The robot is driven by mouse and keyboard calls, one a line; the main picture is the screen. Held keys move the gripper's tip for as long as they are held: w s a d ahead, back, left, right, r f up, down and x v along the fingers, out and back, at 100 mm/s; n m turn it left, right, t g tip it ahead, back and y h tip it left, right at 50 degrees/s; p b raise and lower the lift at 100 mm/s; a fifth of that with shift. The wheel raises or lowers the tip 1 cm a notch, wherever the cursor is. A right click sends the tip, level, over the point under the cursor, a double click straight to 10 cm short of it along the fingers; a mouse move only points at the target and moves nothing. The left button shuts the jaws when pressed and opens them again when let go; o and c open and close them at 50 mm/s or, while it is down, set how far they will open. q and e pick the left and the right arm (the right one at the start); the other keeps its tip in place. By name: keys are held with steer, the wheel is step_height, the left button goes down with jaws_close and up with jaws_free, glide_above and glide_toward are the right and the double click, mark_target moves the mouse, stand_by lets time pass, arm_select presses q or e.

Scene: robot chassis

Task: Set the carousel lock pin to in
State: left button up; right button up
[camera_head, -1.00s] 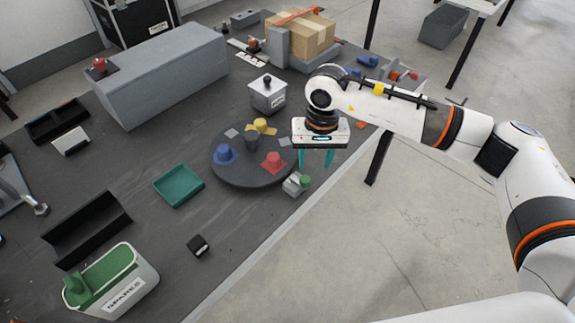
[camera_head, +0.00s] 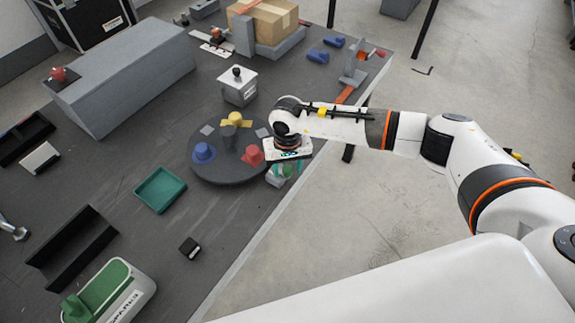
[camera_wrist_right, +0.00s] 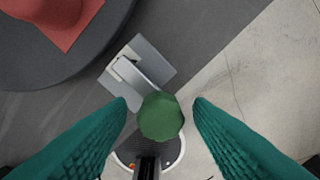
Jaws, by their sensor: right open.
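The round dark carousel (camera_head: 228,175) lies near the table's front edge. The lock pin has a green knob (camera_wrist_right: 161,118) and sits in a grey bracket (camera_wrist_right: 140,68) beside the carousel's rim. In the head view my right gripper (camera_head: 286,170) is over the bracket and hides much of it. In the right wrist view its two teal fingers (camera_wrist_right: 161,104) are apart, with the knob between their tips and gaps showing on both sides. I cannot tell how far the pin is in. My left gripper is not in view.
The carousel carries blue (camera_head: 203,153), yellow (camera_head: 236,119) and red (camera_head: 252,155) pieces. A grey box with a black knob (camera_head: 238,86) stands behind it. A teal tray (camera_head: 160,190) lies to the left. Beyond the front edge is open floor.

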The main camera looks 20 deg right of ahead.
steer(key=shift+f, duration=0.4)
jaws_close()
steer(key=shift+w+a+f+b, duration=0.15)
steer(key=shift+w+b, duration=0.1)
steer(key=shift+b, duration=0.25)
steer(key=shift+w+a+b, duration=0.5)
steer(key=shift+w+b, duration=0.2)
steer(key=shift+b, duration=0.4)
steer(key=shift+w+a+b, duration=0.35)
steer(key=shift+w+b, duration=0.05)
steer(key=shift+b, duration=0.05)
steer(key=shift+r, duration=0.3)
